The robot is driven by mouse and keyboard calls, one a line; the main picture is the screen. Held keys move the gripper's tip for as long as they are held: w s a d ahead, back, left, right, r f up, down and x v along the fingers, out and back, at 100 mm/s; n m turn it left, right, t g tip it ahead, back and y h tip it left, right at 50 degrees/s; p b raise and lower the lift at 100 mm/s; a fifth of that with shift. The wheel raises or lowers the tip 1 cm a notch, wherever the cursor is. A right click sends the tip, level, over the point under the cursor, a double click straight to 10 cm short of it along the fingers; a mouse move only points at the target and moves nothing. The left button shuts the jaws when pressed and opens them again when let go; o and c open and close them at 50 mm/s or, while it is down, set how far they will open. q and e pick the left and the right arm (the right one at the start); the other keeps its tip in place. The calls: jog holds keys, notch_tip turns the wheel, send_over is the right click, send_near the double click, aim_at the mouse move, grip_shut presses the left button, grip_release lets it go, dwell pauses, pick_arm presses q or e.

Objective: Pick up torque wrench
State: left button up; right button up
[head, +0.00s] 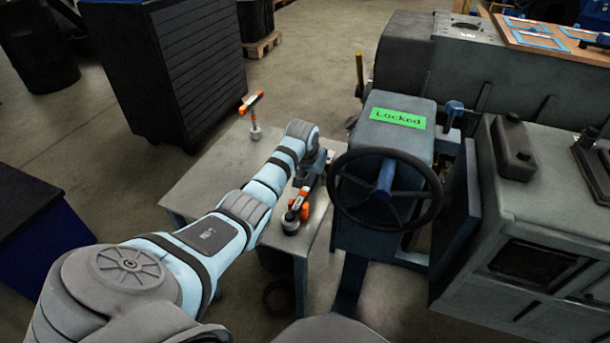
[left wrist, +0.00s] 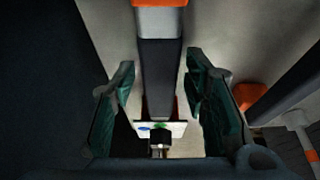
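My left gripper (head: 312,172) is low over the grey table in the head view. In the left wrist view its two dark green fingers (left wrist: 160,98) stand apart, one on each side of a dark grey bar with an orange end, which looks like the torque wrench (left wrist: 160,65). Narrow gaps show between the bar and the fingers. A white plate with coloured marks lies across the bar's lower end. In the head view my arm and gripper hide much of this tool, so its full outline cannot be told. My right gripper is not in view.
The grey table (head: 205,185) also bears an upright orange-topped tool (head: 252,112). Another orange-and-grey tool (head: 291,220) lies near the table's right edge. A black steering wheel (head: 385,190) and a machine with a green "Locked" sign (head: 398,118) stand close on the right.

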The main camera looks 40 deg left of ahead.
pick_arm(q)
grip_shut()
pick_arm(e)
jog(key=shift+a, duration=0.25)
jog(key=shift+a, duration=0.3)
pick_arm(q)
jog(key=shift+r, duration=0.2)
notch_tip(320, 180, up, 20)
jog(key=p, duration=0.6)
jog(key=c, duration=0.5)
grip_release()
jog(key=shift+f, duration=0.15)
grip_shut()
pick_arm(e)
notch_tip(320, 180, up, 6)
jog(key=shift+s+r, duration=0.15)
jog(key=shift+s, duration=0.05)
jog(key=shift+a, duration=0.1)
